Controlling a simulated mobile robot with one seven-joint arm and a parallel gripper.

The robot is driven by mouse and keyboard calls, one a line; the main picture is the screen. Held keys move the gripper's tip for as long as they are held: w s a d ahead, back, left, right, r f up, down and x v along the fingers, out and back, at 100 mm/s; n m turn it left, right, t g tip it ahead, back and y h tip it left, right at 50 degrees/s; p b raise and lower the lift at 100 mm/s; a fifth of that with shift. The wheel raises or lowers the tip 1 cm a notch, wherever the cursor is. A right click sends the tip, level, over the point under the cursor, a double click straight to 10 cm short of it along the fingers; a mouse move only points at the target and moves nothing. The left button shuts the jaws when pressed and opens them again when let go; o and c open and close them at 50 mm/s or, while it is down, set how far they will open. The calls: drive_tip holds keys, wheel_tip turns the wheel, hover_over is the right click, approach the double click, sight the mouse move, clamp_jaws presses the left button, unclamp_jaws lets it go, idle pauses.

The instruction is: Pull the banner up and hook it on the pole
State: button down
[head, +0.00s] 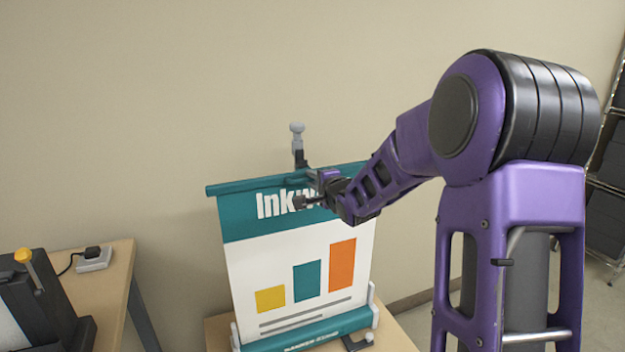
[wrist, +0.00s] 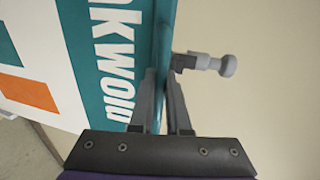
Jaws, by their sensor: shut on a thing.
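The banner (head: 285,240) is unrolled part way up from its base (head: 310,335), which stands on a light wooden table. It has a teal header, white lettering and coloured bars. My gripper (head: 311,180) is shut on the banner's teal top bar (head: 235,187), near its middle. In the wrist view the top bar (wrist: 164,30) runs between my two fingers (wrist: 160,88). The pole's grey knob and dark hook piece (head: 297,138) show just behind and above the bar. In the wrist view the pole's head (wrist: 207,63) lies beside the bar; contact cannot be told. The pole's lower part is hidden behind the banner.
A wooden table (head: 110,275) at the left holds a black machine with a yellow-knobbed lever (head: 27,262) and a small grey box with a cable (head: 93,259). A plain wall stands behind the banner. A metal shelf rack (head: 606,185) is at the far right.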

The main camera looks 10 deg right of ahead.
idle(0.4)
wheel_tip(320, 180, up, 3)
drive_tip(key=shift+f+p, duration=0.2)
drive_tip(key=shift+p, duration=1.05)
drive_tip(key=shift+f, duration=0.1)
drive_tip(key=c, duration=0.9)
unclamp_jaws()
